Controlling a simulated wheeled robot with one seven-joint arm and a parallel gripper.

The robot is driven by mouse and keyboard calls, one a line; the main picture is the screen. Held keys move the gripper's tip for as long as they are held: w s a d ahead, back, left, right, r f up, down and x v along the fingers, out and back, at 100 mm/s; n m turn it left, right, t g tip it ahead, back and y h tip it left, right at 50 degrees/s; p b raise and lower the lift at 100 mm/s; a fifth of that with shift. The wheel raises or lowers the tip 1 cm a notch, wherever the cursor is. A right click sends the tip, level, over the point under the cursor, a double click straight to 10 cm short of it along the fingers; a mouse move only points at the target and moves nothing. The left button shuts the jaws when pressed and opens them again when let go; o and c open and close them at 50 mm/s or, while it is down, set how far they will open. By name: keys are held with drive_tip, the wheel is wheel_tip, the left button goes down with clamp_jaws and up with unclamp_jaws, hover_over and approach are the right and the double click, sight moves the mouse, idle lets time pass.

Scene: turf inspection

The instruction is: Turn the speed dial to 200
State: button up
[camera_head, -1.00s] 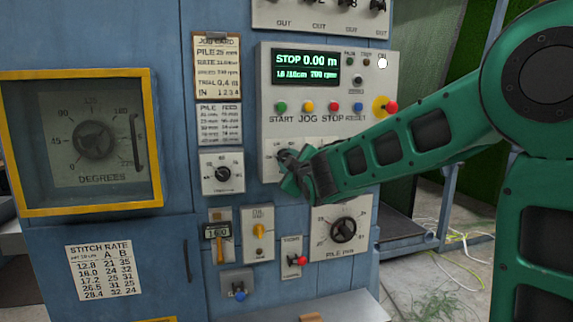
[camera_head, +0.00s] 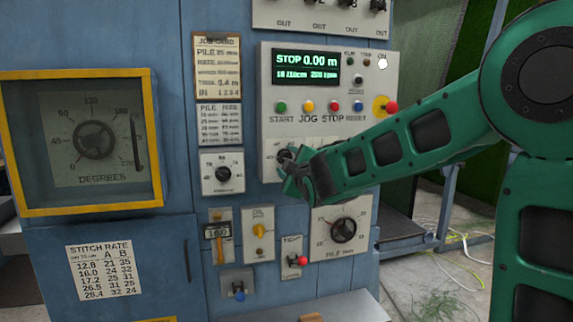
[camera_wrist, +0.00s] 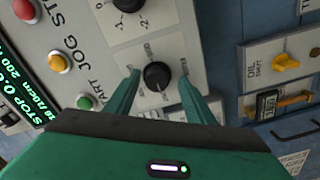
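The speed dial, a black round knob on the white control panel, shows in the wrist view (camera_wrist: 157,75). It is partly visible in the head view (camera_head: 285,155) behind my gripper. My gripper (camera_wrist: 160,78) points at the dial, with one green finger on each side of the knob. The fingers look spread, with gaps to the knob. In the head view my gripper (camera_head: 292,176) is close to the panel's lower left. The green display (camera_head: 305,67) reads STOP 0.00 m, and its lower line appears to read 200 rpm.
A second black knob (camera_wrist: 128,3) sits beside the dial in the wrist view. The START (camera_head: 281,107), JOG and STOP buttons are above my gripper. A red knob on yellow (camera_head: 390,107) is near my forearm. The pile dial (camera_head: 343,230) is below.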

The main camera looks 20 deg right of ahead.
drive_tip(key=shift+d+r, duration=0.1)
drive_tip(key=shift+d, duration=0.05)
drive_tip(key=s, duration=1)
drive_tip(key=shift+s, duration=0.35)
drive_tip(key=s+d+f+m+g+h, duration=0.4)
drive_tip(key=s+d+f+m+g, duration=0.55)
drive_tip(key=s+d+f, duration=0.55)
drive_tip(key=s+d+f+m+g+y, duration=0.1)
drive_tip(key=s+f+m+g, duration=0.3)
drive_tip(key=s, duration=0.8)
drive_tip(key=s+d+f+m+g+y, duration=0.1)
drive_tip(key=s+f+m+g+y, duration=0.2)
drive_tip(key=s, duration=0.9)
wheel_tip(320, 180, down, 3)
drive_tip(key=m+g, duration=0.1)
drive_tip(key=m, duration=0.1)
drive_tip(key=shift+m+g, duration=0.35)
